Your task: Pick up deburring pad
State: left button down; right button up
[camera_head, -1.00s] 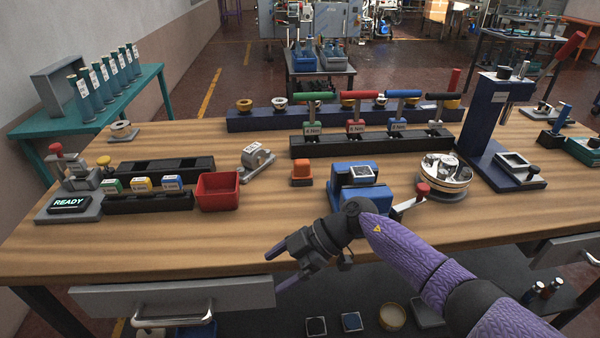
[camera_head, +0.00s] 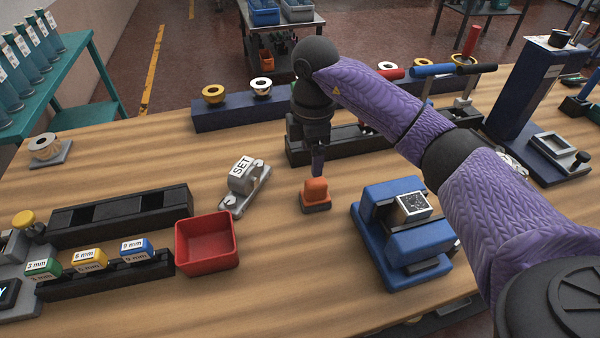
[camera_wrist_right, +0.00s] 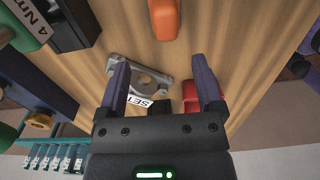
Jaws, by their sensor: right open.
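The deburring pad, which I take to be the small orange block on a dark base (camera_head: 315,193), stands on the wooden table between the SET fixture and the blue vise. In the right wrist view the orange block (camera_wrist_right: 165,18) shows at the top edge, beyond the fingertips and not between them. My right gripper (camera_head: 317,172) points down just above and behind the block in the head view, with its fingers seen edge-on. In the right wrist view its two fingers (camera_wrist_right: 164,75) are spread apart with nothing between them. My left gripper is not in view.
A grey SET fixture (camera_head: 246,186) and a red bin (camera_head: 207,247) stand left of the block. A blue vise (camera_head: 377,215) holding a metal piece stands to its right. A dark rack of torque drivers (camera_head: 345,147) is behind. Bare table lies in front of the block.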

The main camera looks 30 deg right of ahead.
aim_at(316, 181)
jog(key=f+b, duration=0.1)
jog(key=f, duration=0.5)
jog(key=s+f+b, duration=0.1)
jog(key=f, duration=0.3)
jog(key=shift+d+b, duration=0.35)
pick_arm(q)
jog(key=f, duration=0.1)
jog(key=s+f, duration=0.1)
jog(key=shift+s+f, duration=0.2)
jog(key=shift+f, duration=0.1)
pick_arm(e)
jog(key=shift+r, duration=0.15)
jog(key=shift+c, duration=0.2)
